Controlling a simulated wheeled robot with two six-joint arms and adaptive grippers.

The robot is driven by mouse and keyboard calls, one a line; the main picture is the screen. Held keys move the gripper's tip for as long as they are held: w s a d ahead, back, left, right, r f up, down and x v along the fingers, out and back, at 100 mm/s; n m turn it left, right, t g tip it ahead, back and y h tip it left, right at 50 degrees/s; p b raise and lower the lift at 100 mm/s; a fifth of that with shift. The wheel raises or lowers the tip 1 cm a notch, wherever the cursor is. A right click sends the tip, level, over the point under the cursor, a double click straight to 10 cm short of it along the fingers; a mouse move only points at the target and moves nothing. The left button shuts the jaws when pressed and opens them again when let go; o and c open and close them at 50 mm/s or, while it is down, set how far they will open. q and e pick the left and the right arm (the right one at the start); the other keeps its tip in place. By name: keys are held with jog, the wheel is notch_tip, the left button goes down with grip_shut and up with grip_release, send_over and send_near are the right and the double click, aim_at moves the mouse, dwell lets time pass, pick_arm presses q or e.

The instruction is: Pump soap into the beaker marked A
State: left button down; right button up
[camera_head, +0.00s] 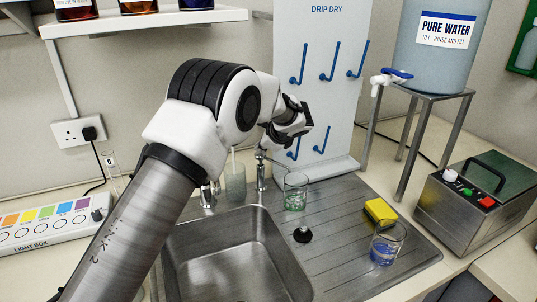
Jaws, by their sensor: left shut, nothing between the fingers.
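My left arm reaches in from the lower left over the sink. Its gripper (277,140) is shut and empty, just above and to the right of a metal spout (261,170) at the sink's back edge. I cannot tell whether the gripper touches it, or surely whether this spout is the soap pump. A glass beaker with green at its bottom (295,192) stands on the drainer, right of the spout. Another beaker with blue in it (385,246) stands at the front right. No letter A is legible on either. My right gripper is not in view.
The steel sink (240,262) is empty. A black plug (302,234) and a yellow sponge (380,212) lie on the drainer. A pegged drying board (330,100) rises behind.

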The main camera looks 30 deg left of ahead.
pick_arm(q)
jog(key=shift+r+p, duration=0.35)
jog(key=shift+p, duration=0.05)
notch_tip(320, 180, up, 6)
jog(key=p, duration=0.5)
jog(key=shift+r, duration=0.15)
dwell(0.5)
